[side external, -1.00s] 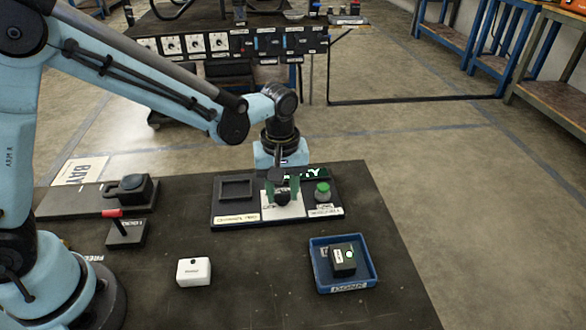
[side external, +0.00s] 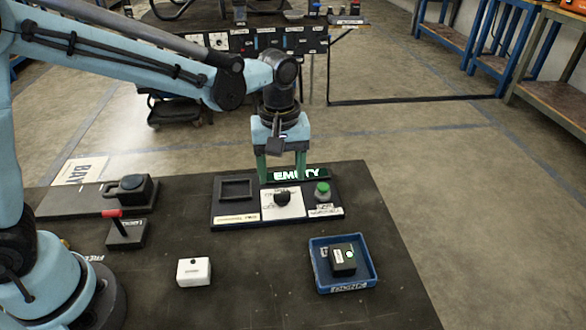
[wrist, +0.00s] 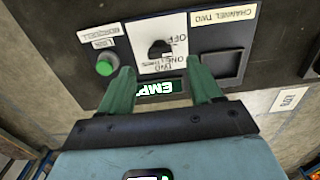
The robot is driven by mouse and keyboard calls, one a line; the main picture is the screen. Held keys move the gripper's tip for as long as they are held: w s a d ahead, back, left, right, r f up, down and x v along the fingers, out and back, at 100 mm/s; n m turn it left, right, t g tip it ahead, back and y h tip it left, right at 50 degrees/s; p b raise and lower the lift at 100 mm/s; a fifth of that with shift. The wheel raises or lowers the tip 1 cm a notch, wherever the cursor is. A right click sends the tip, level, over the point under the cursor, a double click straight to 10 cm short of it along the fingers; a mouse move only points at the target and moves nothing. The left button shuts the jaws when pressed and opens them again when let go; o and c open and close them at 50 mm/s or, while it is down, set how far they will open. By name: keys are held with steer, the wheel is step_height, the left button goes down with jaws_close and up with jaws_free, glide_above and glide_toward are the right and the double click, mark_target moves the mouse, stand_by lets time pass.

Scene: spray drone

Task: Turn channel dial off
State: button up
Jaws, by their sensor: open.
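The channel dial (side external: 283,199) is a black knob on a white plate (side external: 270,212) in the middle of the dark panel. The wrist view shows the dial (wrist: 159,48) upside down, with labels OFF, ONE and TWO around it. I cannot tell surely which label it points to. My gripper (side external: 281,172) is open and empty, above and slightly behind the dial, with its two green fingers apart. In the wrist view the gripper (wrist: 161,68) has its fingertips below the dial in the picture, not touching it.
The panel also holds a lit EMPTY display (side external: 297,174), a green button (side external: 322,189) and an empty square recess (side external: 236,189). A white box (side external: 194,271), a blue tray (side external: 366,282) holding a black box (side external: 343,259), and a red-handled lever (side external: 112,214) stand around. The table front is fairly clear.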

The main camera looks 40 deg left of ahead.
mark_target(279, 192)
step_height(279, 192, up, 7)
stand_by(0.3)
steer(key=shift+f, duration=0.15)
steer(key=s+a+m+t, duration=0.7)
steer(key=s+a+m, duration=0.2)
steer(key=s+a, duration=0.1)
steer(key=shift+s+a+f, duration=0.3)
steer(key=shift+a+f, duration=0.05)
steer(key=shift+a, duration=0.15)
stand_by(0.7)
